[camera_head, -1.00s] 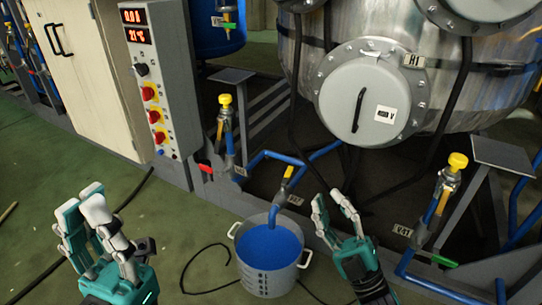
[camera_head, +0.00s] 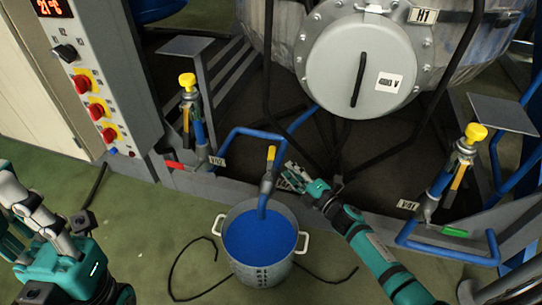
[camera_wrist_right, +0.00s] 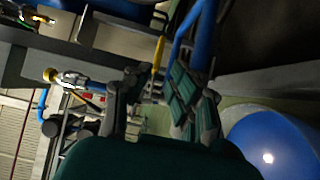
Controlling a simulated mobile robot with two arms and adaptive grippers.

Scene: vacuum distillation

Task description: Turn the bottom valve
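The bottom valve (camera_head: 269,168) has a yellow lever and sits on a blue pipe above a metal pot (camera_head: 262,268) of blue liquid. My right gripper (camera_head: 297,178) is just right of the valve in the head view, its fingers pointing left toward it. In the right wrist view, its fingers (camera_wrist_right: 155,105) are apart, and the yellow lever (camera_wrist_right: 158,55) shows in the gap, seemingly beyond the fingertips. Contact is not visible. My left gripper (camera_head: 28,215) is at the left edge, partly cut off, with its fingers apart and nothing seen between them.
A large metal vessel (camera_head: 365,65) with a round hatch stands behind. Other yellow-topped valves are at left (camera_head: 190,105) and right (camera_head: 462,155). A control box (camera_head: 100,75) is upper left. Blue pipes and dark legs crowd the valve; a black cable (camera_head: 185,262) lies on the green floor.

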